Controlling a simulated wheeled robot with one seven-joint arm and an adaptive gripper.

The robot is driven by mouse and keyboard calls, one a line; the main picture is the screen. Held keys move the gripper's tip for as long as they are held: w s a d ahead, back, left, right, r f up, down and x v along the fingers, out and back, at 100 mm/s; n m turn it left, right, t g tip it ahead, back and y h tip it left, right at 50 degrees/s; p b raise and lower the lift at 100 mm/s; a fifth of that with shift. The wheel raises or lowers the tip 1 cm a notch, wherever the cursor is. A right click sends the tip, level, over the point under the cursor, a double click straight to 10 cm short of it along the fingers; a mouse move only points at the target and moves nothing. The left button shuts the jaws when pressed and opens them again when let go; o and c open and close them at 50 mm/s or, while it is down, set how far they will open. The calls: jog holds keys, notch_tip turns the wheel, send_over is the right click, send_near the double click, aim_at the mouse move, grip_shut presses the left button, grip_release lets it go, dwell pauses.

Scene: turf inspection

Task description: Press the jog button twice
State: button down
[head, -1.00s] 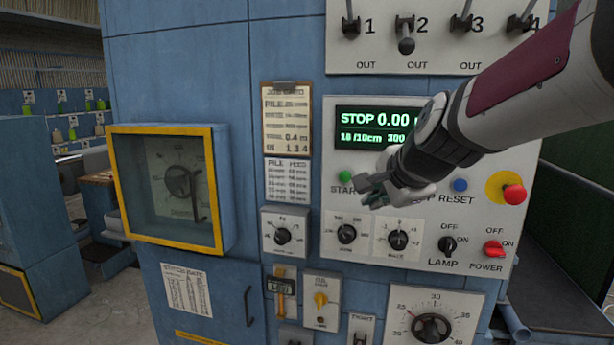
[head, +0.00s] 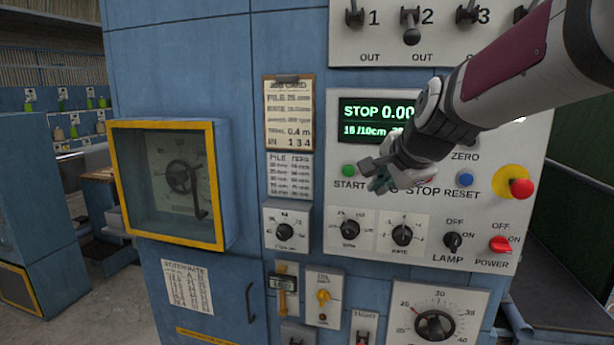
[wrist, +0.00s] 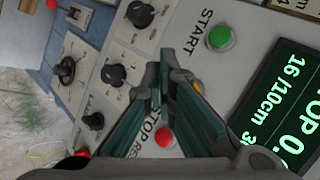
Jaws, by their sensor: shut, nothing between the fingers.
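The jog button (wrist: 198,86) shows in the wrist view as a small yellow patch, mostly hidden behind my gripper's fingers. It lies between the green start button (wrist: 219,38) and the red stop button (wrist: 163,136). In the head view my gripper hides it, and only part of its label shows. My gripper (head: 374,178) is shut and empty, in front of the control panel (head: 475,235) just right of the start button (head: 348,170). In the wrist view the fingertips (wrist: 166,72) overlap the panel near the jog button. I cannot tell whether they touch it.
A green display (head: 365,115) reads STOP above the buttons. A blue reset button (head: 465,179) and a red mushroom button (head: 521,188) are to the right. Knobs (head: 349,228) sit below. A yellow-framed box (head: 220,185) juts out at left.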

jog(key=shift+w+d+b, duration=0.25)
jog(key=shift+w+b, duration=0.1)
jog(key=shift+w, duration=0.4)
jog(key=shift+w+d+b, duration=0.25)
jog(key=shift+w+b, duration=0.1)
jog(key=shift+w, duration=0.45)
jog(key=shift+w+d+b, duration=0.25)
jog(key=shift+w+b, duration=0.1)
jog(key=shift+w, duration=0.4)
jog(key=shift+w, duration=0.1)
jog(key=shift+w+d, duration=0.15)
jog(key=shift+w, duration=0.15)
jog(key=shift+w+d+b, duration=0.15)
jog(key=shift+w+b, duration=0.35)
dwell(0.5)
jog(key=shift+s, duration=0.1)
jog(key=shift+s+a+p, duration=0.25)
jog(key=shift+s+p, duration=0.15)
jog(key=shift+s, duration=0.4)
jog(key=s, duration=0.1)
jog(key=s+a+p, duration=0.1)
jog(key=s, duration=0.1)
jog(key=s+p, duration=0.1)
jog(key=shift+s+a, duration=0.3)
jog(key=shift+s, duration=0.1)
